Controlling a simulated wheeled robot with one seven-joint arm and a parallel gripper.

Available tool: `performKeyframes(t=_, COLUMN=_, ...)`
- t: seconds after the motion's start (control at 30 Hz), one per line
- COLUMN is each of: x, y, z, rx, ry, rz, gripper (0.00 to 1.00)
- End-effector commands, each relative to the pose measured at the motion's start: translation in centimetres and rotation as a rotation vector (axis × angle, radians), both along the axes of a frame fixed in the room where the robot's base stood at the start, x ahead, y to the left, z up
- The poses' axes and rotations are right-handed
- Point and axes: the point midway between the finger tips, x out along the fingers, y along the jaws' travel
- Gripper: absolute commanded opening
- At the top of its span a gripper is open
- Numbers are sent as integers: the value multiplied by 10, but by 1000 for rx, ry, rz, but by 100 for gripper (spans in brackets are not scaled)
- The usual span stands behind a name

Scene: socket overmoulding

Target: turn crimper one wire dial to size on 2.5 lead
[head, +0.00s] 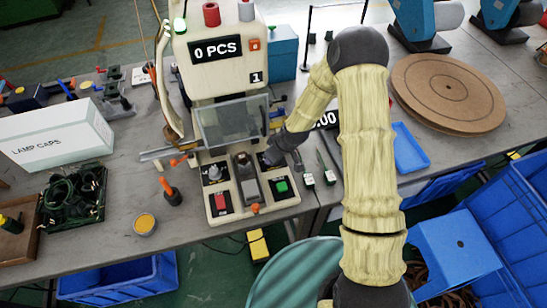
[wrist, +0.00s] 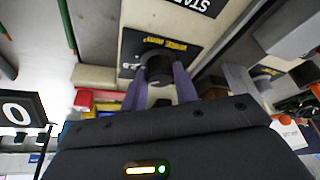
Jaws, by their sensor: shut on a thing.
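The crimper (head: 215,80) stands on the bench, a cream machine with a display reading "0 PCS" and a clear guard. Its wire dial (wrist: 158,68) is a dark round knob on a black label plate with yellow lettering, in the wrist view. My gripper (wrist: 160,80) has its two purple-grey fingers on either side of this knob and is shut on it. In the head view my gripper (head: 270,155) reaches the right side of the crimper's base, and my arm hides part of that area. The dial's size marks are too small to read.
The crimper's front has a red button (head: 221,202) and a green button (head: 282,186). A white lamp caps box (head: 55,135) and a dark tray of wires (head: 72,197) stand left. A blue tray (head: 408,148) and a round wooden board (head: 447,92) lie right.

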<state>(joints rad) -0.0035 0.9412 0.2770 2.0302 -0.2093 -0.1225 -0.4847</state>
Motion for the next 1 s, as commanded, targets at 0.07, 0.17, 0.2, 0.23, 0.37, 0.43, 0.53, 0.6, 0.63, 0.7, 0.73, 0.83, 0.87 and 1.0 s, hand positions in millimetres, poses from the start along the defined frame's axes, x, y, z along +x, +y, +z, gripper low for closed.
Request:
performKeyframes(t=0.07, x=1, y=-2, z=0, rx=-2, ry=-2, rz=-20, gripper=6)
performKeyframes(t=0.17, x=1, y=-2, z=0, rx=-2, ry=-2, rz=-33, gripper=6)
performKeyframes(t=0.2, x=1, y=-2, z=0, rx=-2, ry=-2, rz=-35, gripper=6)
performKeyframes(t=0.23, x=1, y=-2, z=0, rx=-2, ry=-2, rz=-36, gripper=6)
performKeyframes(t=0.37, x=2, y=-2, z=0, rx=-2, ry=-2, rz=-37, gripper=6)
performKeyframes(t=0.43, x=2, y=-2, z=0, rx=-2, ry=-3, rz=-36, gripper=6)
performKeyframes(t=0.53, x=2, y=-1, z=0, rx=-2, ry=-4, rz=-33, gripper=31)
performKeyframes(t=0.6, x=1, y=1, z=0, rx=-3, ry=-4, rz=-30, gripper=45)
performKeyframes(t=0.63, x=1, y=1, z=0, rx=-3, ry=-3, rz=-29, gripper=51)
performKeyframes(t=0.7, x=0, y=3, z=0, rx=-2, ry=-2, rz=-26, gripper=51)
performKeyframes(t=0.73, x=0, y=3, z=0, rx=-2, ry=-2, rz=-25, gripper=51)
performKeyframes(t=0.83, x=-1, y=4, z=0, rx=-2, ry=0, rz=-23, gripper=51)
performKeyframes(t=0.87, x=-1, y=4, z=0, rx=-2, ry=0, rz=-23, gripper=51)
performKeyframes(t=1.0, x=-1, y=2, z=2, rx=-1, ry=0, rz=-25, gripper=51)
